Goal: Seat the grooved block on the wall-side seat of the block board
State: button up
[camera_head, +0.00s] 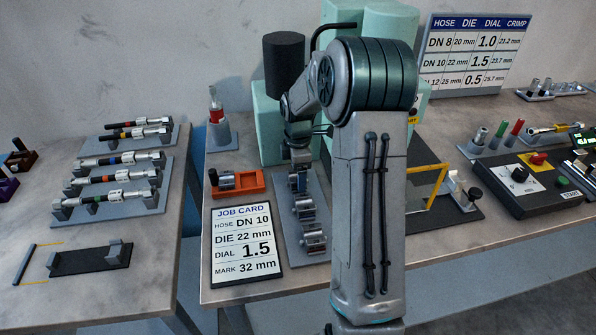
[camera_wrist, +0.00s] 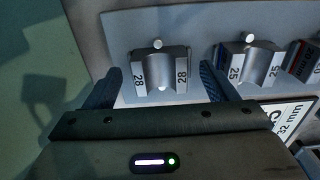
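The block board (camera_head: 318,190) is a grey strip with a row of silver grooved blocks. In the wrist view, a grooved block marked 28 (camera_wrist: 160,68) stands at the wall-side end of the board (camera_wrist: 198,22), its groove facing up. My gripper (camera_wrist: 160,74) is open, with one dark finger on either side of this block; I cannot tell whether they touch it. A block marked 25 (camera_wrist: 248,66) stands beside it. In the head view, my gripper (camera_head: 298,172) is over the far end of the board and partly hides the block there.
The job card (camera_head: 245,243) lies left of the board, and an orange tray (camera_head: 240,188) stands behind the card. Teal housings (camera_head: 268,125) rise close behind my gripper. A yellow-framed fixture (camera_head: 440,190) stands to the right. Hose racks (camera_head: 150,200) are on the left table.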

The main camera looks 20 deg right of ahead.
notch_tip(320, 180, up, 14)
jog(key=b, duration=0.1)
dwell(0.6)
jog(key=s+a+m+t, duration=0.1)
jog(key=s+a+m, duration=0.2)
jog(key=s+m, duration=0.2)
jog(key=s+a+f+m+t, duration=0.1)
jog(key=s+a+m, duration=0.3)
jog(key=s, duration=0.8)
jog(key=s+a+f+m+t, duration=0.1)
jog(key=s+a+m, duration=0.3)
jog(key=s, duration=0.5)
jog(key=m, duration=0.2)
jog(key=shift+a+m, duration=0.25)
jog(key=shift+m, duration=0.15)
